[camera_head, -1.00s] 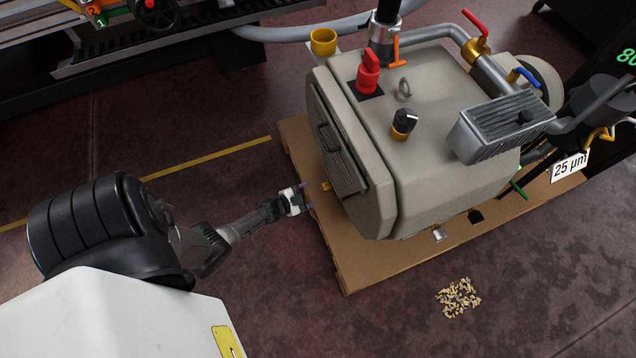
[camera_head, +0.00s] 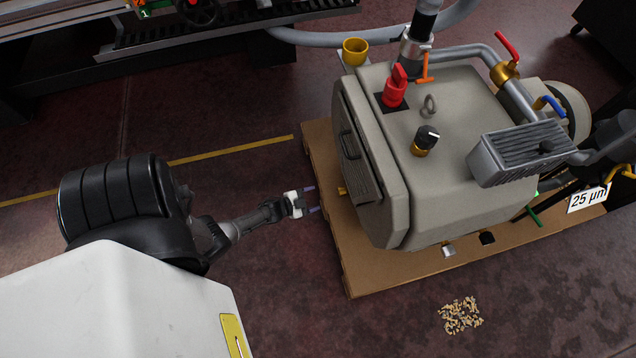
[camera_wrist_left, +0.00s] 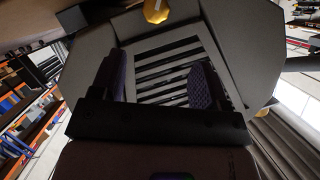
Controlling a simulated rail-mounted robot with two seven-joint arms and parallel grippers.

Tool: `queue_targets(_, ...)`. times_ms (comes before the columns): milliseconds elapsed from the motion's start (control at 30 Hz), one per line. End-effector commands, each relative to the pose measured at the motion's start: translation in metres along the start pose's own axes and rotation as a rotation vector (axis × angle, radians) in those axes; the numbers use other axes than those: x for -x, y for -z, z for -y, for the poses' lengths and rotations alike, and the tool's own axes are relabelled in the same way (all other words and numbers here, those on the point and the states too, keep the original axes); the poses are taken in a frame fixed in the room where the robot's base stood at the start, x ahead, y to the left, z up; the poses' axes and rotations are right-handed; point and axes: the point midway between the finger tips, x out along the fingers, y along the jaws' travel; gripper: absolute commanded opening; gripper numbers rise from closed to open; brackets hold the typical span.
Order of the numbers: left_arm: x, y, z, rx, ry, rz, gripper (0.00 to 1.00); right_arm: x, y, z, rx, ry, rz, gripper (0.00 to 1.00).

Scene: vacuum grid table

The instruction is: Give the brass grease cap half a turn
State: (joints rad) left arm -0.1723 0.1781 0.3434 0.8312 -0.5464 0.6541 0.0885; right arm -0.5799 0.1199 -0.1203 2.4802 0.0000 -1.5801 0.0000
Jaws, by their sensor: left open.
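The brass grease cap (camera_head: 342,191) is a small yellow stub low on the left side of a beige machine housing (camera_head: 450,175). In the left wrist view a gold disc with a pale mark, which looks like this cap (camera_wrist_left: 156,10), is cut by the top edge. My left gripper (camera_head: 314,199) is open and empty, a short gap to the left of the cap, fingers pointing at the housing. In the left wrist view its two dark textured fingers (camera_wrist_left: 157,80) stand apart before a slatted grille (camera_wrist_left: 172,62); the cap lies beyond them, not between them. My right gripper is not seen.
The housing stands on a brown pallet (camera_head: 365,280). On or around it are a yellow cup (camera_head: 355,52), a red switch (camera_head: 395,88), a black knob (camera_head: 427,137) and a finned block (camera_head: 515,152). Small pale pieces (camera_head: 461,315) lie on the floor. Floor left of the pallet is clear.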

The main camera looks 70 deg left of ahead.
Motion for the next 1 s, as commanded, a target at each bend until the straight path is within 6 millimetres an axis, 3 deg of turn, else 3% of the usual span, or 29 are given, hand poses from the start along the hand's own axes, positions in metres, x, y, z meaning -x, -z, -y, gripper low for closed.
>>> queue_targets(33, -0.008, 0.004, 0.02, -0.027, 0.01, -0.013, 0.69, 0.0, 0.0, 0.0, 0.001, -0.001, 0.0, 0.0)
queue_targets(133, -0.027, 0.019, 0.036, -0.103, -0.044, -0.055, 0.69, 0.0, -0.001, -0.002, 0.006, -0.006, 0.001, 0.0)
queue_targets(300, -0.049, 0.039, 0.028, -0.237, -0.218, -0.117, 0.69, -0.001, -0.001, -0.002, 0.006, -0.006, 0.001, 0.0)
queue_targets(400, -0.051, 0.043, 0.021, -0.262, -0.31, -0.137, 0.69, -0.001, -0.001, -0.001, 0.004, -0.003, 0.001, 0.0)
queue_targets(567, -0.037, 0.032, 0.008, -0.208, -0.43, -0.128, 0.69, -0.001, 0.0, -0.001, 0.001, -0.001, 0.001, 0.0)
queue_targets(733, -0.005, 0.004, 0.002, -0.021, -0.488, -0.046, 0.69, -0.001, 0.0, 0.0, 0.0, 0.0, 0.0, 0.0)
queue_targets(867, 0.013, -0.013, -0.004, 0.173, -0.454, 0.017, 0.69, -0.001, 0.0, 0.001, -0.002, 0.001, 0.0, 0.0)
queue_targets(1000, 0.013, -0.016, 0.006, 0.364, -0.35, 0.04, 0.69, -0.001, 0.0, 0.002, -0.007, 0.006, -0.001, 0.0)
